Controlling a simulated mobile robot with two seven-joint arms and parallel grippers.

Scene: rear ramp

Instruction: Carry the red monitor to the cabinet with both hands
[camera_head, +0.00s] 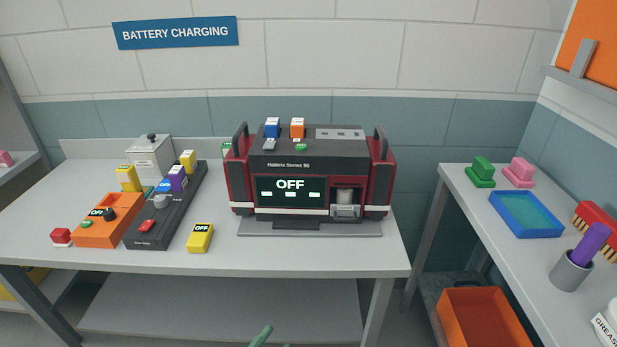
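The red monitor (312,180) is a large red and dark grey device standing upright on a grey base plate (290,229), on the right part of the table. Its front screen reads "OFF". A dark upright handle stands on each side, the left one (239,143) and the right one (379,142). Blue, orange, grey and green small items are on its top. I cannot make out a cabinet for certain. Neither of my grippers is in view, and nothing visible holds the monitor.
The table (300,258) also bears an orange box (100,232), a black charger strip (150,232), a yellow battery (200,238) and a white box (150,158). A right-hand bench (490,207) holds a blue tray (526,232). An orange bin (482,322) stands low between them.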

